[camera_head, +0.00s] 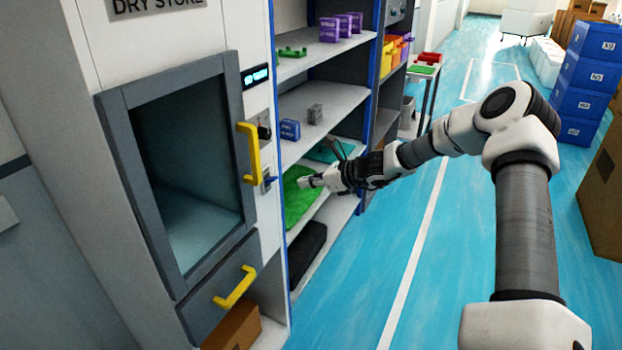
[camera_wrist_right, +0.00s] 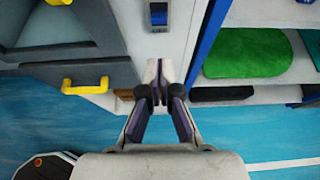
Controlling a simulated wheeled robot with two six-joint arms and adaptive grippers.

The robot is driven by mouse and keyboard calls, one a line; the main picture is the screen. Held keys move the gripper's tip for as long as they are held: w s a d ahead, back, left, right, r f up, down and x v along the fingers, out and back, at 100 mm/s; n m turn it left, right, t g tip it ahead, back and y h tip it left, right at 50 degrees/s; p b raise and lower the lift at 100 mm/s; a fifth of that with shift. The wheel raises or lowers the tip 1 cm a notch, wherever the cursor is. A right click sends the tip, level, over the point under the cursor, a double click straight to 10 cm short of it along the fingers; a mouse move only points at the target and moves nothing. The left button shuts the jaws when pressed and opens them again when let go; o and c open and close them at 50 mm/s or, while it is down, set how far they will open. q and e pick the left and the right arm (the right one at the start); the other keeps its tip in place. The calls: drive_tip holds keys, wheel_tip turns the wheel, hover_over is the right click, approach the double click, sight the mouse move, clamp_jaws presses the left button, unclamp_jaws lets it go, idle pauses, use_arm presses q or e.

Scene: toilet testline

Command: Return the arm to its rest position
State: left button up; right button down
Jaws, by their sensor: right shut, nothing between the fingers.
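My right arm reaches in from the right in the head view, and its gripper (camera_head: 308,182) is in front of the open shelves, near the level of the green mat. The right gripper is shut and empty. In the right wrist view its fingers (camera_wrist_right: 158,82) meet at the tips, with the cabinet front and the blue floor behind them. My left gripper is not in view.
A dry store cabinet (camera_head: 85,60) with yellow handles (camera_head: 252,153) stands at the left. The shelves hold a green mat (camera_head: 297,192), a blue box (camera_head: 290,129) and purple boxes (camera_head: 329,29). Blue crates (camera_head: 590,75) stand at the right. The blue floor between is clear.

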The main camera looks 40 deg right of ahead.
drive_tip(key=shift+s+d+r, duration=0.15)
drive_tip(key=shift+s+r, duration=0.3)
drive_tip(key=shift+r, duration=0.1)
